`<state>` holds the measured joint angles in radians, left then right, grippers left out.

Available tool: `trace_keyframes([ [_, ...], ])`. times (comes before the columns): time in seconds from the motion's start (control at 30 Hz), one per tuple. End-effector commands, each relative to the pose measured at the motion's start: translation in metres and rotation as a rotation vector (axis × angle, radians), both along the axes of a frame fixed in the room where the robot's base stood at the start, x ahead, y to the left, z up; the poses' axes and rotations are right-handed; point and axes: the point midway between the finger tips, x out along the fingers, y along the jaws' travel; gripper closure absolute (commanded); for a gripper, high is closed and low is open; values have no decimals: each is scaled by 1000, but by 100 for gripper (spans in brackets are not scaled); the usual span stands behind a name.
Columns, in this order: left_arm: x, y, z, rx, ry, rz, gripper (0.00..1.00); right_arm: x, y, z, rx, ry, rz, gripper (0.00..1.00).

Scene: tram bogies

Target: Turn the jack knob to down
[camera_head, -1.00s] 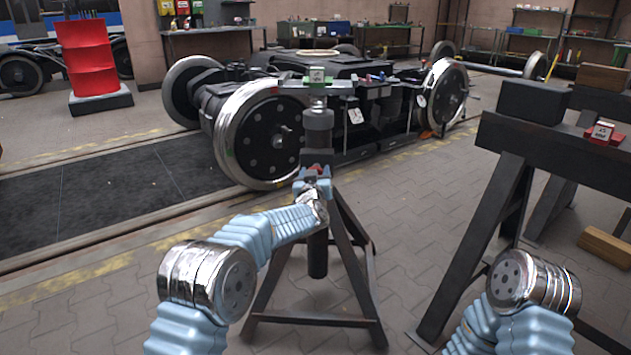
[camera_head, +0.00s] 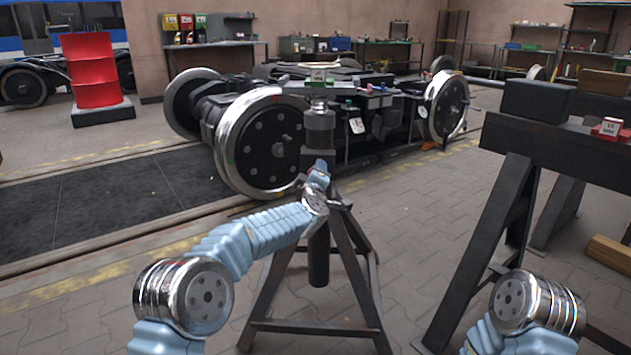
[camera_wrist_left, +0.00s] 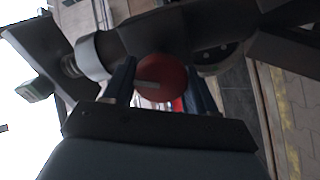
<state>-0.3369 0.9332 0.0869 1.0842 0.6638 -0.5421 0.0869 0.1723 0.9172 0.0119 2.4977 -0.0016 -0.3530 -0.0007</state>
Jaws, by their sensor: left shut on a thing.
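The jack (camera_head: 318,130) is a dark upright cylinder on a black trestle stand (camera_head: 362,290), in front of the wheelset bogie. In the wrist view its round red knob (camera_wrist_left: 172,72) has a pale bar mark, which lies nearly level in that picture. My left gripper (camera_wrist_left: 160,84) has one dark finger on each side of the knob and is shut on it. In the head view my left gripper (camera_head: 319,172) is at the jack's body, and its wrist hides the knob. My right gripper is not in view; only a right arm joint shows at the lower right.
The bogie (camera_head: 345,105) with large wheels stands behind the jack. A black trestle (camera_head: 505,200) with a dark block (camera_head: 537,100) and a small red-and-white box (camera_head: 607,128) stands to the right. A red barrel (camera_head: 91,70) is far left. Paved floor is open at left front.

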Motion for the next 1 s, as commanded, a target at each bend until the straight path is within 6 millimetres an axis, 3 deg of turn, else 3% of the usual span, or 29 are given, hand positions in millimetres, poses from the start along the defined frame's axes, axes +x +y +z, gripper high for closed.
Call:
trace_keyframes([
  [0.5, 0, 1, -3, -334, 24, 1, 74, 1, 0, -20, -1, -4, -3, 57],
  [1.0, 0, 1, -2, -393, 28, 2, 74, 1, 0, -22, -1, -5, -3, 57],
])
